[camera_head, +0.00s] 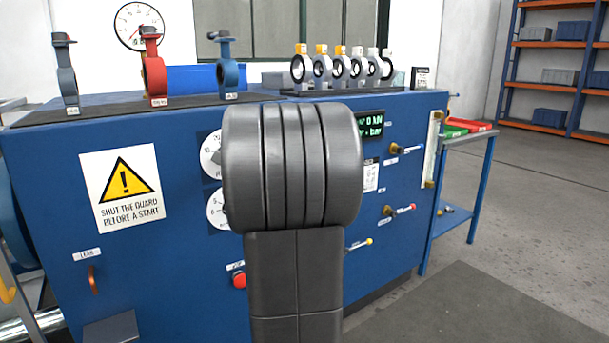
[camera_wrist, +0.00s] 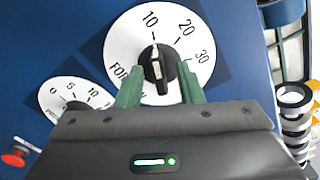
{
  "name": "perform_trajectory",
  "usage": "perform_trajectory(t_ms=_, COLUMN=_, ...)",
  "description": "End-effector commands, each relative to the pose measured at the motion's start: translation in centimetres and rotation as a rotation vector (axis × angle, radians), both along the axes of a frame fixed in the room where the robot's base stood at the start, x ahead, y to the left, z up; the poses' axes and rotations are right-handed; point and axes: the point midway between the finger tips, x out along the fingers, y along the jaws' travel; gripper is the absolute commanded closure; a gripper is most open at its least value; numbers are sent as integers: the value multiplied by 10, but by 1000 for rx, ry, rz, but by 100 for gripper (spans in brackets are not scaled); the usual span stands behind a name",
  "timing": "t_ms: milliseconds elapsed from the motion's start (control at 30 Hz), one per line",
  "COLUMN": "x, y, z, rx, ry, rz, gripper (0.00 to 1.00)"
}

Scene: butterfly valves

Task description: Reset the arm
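My arm fills the middle of the head view, and my gripper is hidden behind it there. In the wrist view my gripper (camera_wrist: 160,85) is open, with its two green fingers spread apart. A black knob with a pale pointer mark (camera_wrist: 157,68) on a large white dial (camera_wrist: 183,58) shows between and just beyond the fingertips. I see gaps between the fingers and the knob; how far off in depth it is I cannot tell. The dial is numbered 10, 20, 30. The head view shows only parts of the white dials (camera_head: 210,154) left of my arm.
A blue test bench (camera_head: 190,255) stands close in front. Blue and red butterfly valves (camera_head: 153,77) and a row of smaller valves (camera_head: 322,68) stand on top. Right are small levers (camera_head: 407,209) and a side table (camera_head: 465,138). Floor is clear at the right.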

Motion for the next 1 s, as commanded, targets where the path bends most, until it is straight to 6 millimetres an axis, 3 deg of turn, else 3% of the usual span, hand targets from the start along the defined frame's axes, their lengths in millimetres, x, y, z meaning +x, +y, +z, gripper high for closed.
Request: perform_trajectory(t_ms=1000, x=1, y=-2, z=5, rx=495, ry=337, rz=1, gripper=66)
